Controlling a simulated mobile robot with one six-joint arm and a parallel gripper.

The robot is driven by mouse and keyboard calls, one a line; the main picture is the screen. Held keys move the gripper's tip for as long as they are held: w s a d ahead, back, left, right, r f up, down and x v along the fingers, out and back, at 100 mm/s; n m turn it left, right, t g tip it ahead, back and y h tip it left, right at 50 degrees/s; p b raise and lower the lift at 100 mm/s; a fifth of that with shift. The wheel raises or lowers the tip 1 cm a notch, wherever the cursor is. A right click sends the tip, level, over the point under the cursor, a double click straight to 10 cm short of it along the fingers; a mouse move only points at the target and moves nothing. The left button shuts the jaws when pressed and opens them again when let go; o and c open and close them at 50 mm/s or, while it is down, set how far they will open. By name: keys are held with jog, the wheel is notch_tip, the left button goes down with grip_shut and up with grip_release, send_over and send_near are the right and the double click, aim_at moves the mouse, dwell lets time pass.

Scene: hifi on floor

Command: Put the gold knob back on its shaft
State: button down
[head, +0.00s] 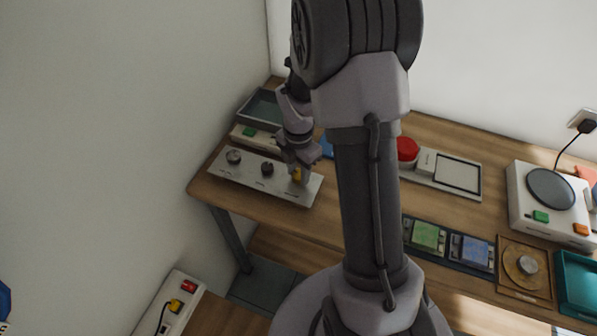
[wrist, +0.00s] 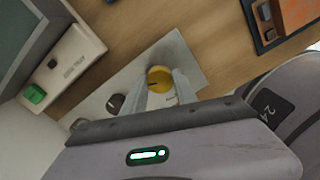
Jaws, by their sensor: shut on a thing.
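The gold knob (head: 297,174) is at the right end of a silver panel (head: 232,180) on the desk. In the wrist view the gold knob (wrist: 160,78) shows a dark pointer line and sits between the fingertips of my gripper (wrist: 166,92), which is shut on it. My gripper (head: 297,166) is over the panel's right end in the head view. The shaft is not visible; the knob and gripper cover that spot. I cannot tell whether the knob touches the panel. A dark knob (head: 267,169) and a grey knob (head: 234,156) are on the panel to the left.
A white box with a green button (head: 248,132) and a grey tray (head: 262,108) stand behind the panel. A red round object (head: 407,149), a white-framed panel (head: 457,174) and a device with a round plate (head: 550,188) stand to the right. The desk's left edge is near the panel.

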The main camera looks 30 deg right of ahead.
jog(key=shift+f+b, duration=0.3)
jog(key=shift+f, duration=0.3)
jog(key=c, duration=1)
grip_release()
jog(key=shift+o, duration=0.2)
notch_tip(320, 180, up, 13)
jog(key=p, duration=0.5)
notch_tip(320, 180, up, 8)
jog(key=f+m+t, duration=0.1)
jog(key=m+t, duration=0.1)
jog(key=m, duration=0.4)
send_over(298, 174)
jog(key=s+a, duration=0.2)
jog(key=a, duration=0.2)
jog(key=s+a+r+m+t+y, duration=0.1)
jog(key=s+a+r+m+t, duration=0.1)
jog(key=s+a+r+m, duration=0.5)
jog(key=s+a+r+m+t+y, duration=0.1)
jog(key=s+a+r+m+t, duration=0.3)
jog(key=s+m, duration=0.6)
notch_tip(298, 174, down, 9)
jog(key=w+a+m+g+b, duration=0.1)
jog(key=m+g+b, duration=0.1)
jog(key=b, duration=0.6)
jog(key=shift+w+f, duration=0.15)
jog(key=shift+w, duration=0.15)
